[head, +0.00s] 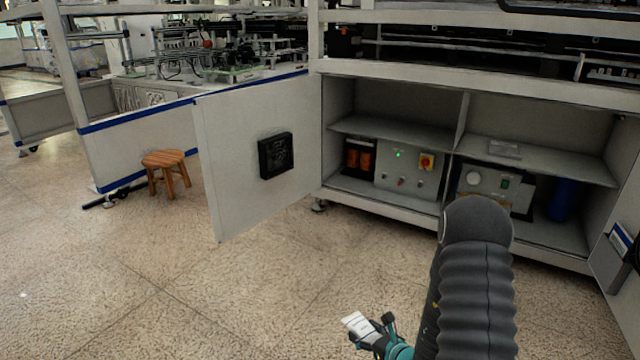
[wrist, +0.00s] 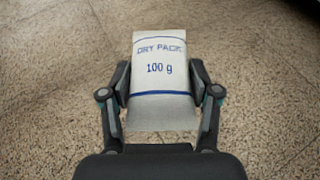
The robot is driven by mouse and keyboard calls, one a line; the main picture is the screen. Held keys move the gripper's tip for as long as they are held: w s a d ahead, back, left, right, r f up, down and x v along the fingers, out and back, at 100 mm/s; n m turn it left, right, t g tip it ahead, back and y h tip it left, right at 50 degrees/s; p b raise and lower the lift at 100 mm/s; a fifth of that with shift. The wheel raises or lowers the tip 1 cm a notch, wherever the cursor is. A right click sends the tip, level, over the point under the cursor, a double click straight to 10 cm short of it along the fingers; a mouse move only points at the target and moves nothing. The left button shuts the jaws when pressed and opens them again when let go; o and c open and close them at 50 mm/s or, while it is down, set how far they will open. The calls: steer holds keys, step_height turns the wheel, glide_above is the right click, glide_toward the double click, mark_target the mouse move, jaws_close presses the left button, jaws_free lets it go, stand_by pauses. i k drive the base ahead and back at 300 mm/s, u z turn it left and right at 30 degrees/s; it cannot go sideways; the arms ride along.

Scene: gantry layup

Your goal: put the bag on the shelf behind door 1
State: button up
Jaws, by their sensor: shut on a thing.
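The bag is a white packet (wrist: 160,75) with blue lines and the words "DRY PACK 100 g". My gripper (wrist: 160,92) is shut on it, one finger on each side. In the head view the bag (head: 358,325) shows small at the bottom, in my gripper (head: 373,333), above the floor and apart from the cabinet. An open white door (head: 255,155) with a black box on it stands left of the cabinet. The shelf (head: 390,132) behind it is bare where I see it. No door number is readable.
Below the shelf stand a grey control box (head: 408,170) and orange parts (head: 360,160). The right compartment's shelf (head: 545,160) carries a small grey item (head: 505,149). Another open door (head: 615,260) is at the right edge. A wooden stool (head: 167,170) stands left. The floor between is clear.

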mark_target(408, 137)
steer(key=u, duration=0.5)
steer(key=i, duration=1.5)
steer(key=z, duration=0.5)
steer(key=i, duration=1.35)
steer(key=z, duration=0.85)
